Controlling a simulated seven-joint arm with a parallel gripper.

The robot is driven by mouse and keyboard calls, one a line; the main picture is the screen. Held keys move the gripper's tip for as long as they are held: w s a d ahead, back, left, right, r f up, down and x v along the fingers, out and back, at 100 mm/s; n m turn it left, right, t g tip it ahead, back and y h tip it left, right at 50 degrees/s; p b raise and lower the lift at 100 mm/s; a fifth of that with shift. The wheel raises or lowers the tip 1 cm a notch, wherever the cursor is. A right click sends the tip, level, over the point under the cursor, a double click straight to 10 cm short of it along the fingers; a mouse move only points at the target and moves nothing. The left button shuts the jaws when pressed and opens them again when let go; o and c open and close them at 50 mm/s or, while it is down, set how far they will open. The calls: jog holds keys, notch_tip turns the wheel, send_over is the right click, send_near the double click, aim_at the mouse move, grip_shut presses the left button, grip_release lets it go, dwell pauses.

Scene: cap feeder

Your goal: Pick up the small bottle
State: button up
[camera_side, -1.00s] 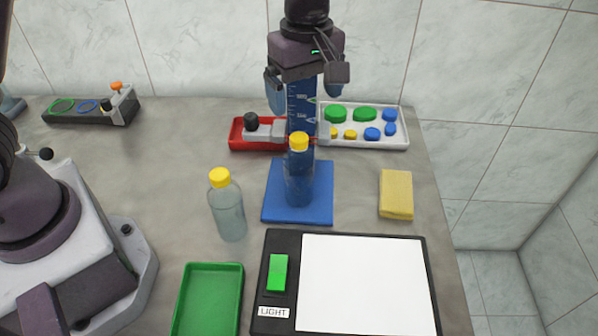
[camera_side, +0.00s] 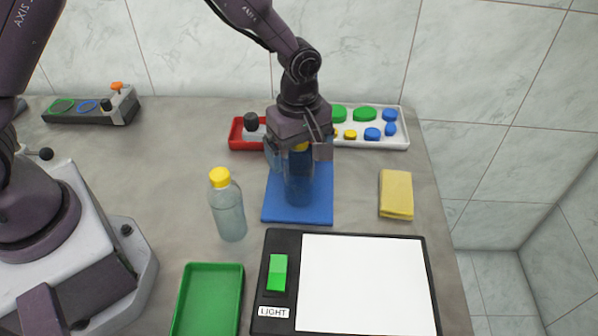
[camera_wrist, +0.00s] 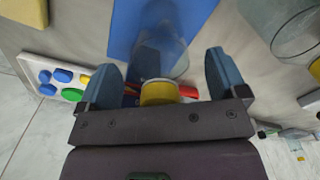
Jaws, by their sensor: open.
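A clear bottle with a yellow cap (camera_side: 300,185) stands upright on the blue mat (camera_side: 325,208). My gripper (camera_side: 298,158) is pointed down over its top, with the fingers open on either side of it. In the wrist view the yellow cap (camera_wrist: 158,93) and clear body (camera_wrist: 165,40) lie between the two blue fingers (camera_wrist: 162,75), with gaps at both sides. Part of the cap is hidden by my gripper in the side view. A second clear bottle with a yellow cap (camera_side: 229,212) stands on the bare table to the left, slightly larger looking.
Behind the mat are a red tray (camera_side: 236,138) and a white tray of coloured caps (camera_side: 403,142). A yellow sponge (camera_side: 396,195) lies right. A light panel (camera_side: 365,285) and green tray (camera_side: 208,300) are in front. A ring rack (camera_side: 85,115) stands far left.

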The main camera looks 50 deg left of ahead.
jog(key=c, duration=1.6)
jog(key=shift+r, duration=0.15)
